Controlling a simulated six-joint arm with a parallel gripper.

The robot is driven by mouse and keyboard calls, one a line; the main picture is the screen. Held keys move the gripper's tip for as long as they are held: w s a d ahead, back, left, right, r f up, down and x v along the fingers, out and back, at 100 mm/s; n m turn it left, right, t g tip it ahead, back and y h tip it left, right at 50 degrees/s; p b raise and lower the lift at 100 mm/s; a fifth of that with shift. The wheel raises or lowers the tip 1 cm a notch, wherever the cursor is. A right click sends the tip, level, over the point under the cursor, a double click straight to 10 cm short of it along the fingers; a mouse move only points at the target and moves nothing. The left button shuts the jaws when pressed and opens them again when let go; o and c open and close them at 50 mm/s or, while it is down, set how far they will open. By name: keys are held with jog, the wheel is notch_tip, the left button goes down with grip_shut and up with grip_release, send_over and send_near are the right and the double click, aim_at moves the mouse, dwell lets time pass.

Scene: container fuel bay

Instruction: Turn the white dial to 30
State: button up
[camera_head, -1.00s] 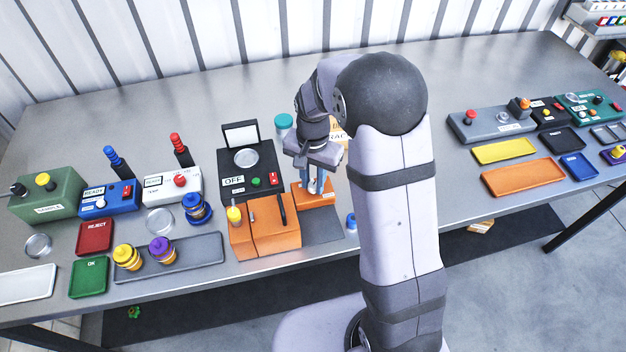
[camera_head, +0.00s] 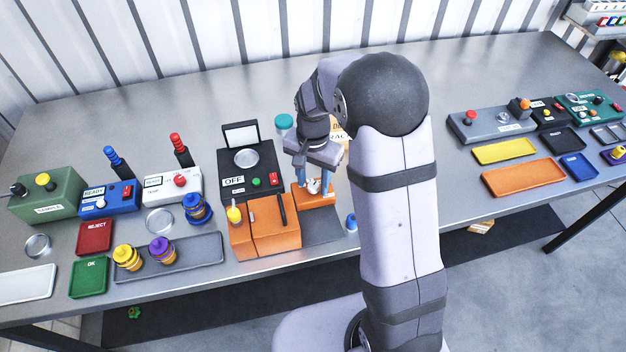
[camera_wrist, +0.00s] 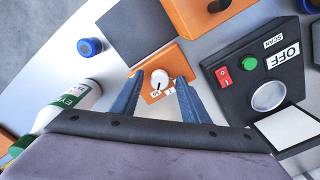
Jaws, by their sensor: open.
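The white dial (camera_wrist: 160,78) sits on an orange base (camera_wrist: 176,59) and shows between my fingers in the wrist view. Small label plates lie on the base beside it; their numbers are too small to read surely. In the head view the dial (camera_head: 313,186) shows on the orange base (camera_head: 318,200), partly behind my fingers. My gripper (camera_wrist: 158,90) is open, with one blue finger on each side of the dial and gaps to it. In the head view my gripper (camera_head: 314,181) points down over the base.
A black box (camera_head: 248,160) marked OFF, with green and red buttons, stands close to the left. An orange block (camera_head: 273,232) holding tools stands front left. A white bottle (camera_wrist: 75,101) and a blue-capped item (camera_wrist: 90,46) are near my gripper. A dark mat (camera_wrist: 140,30) lies beside the base.

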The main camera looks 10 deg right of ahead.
aim_at(313, 186)
jog(key=shift+r+b, duration=0.95)
jog(key=shift+r, duration=2.65)
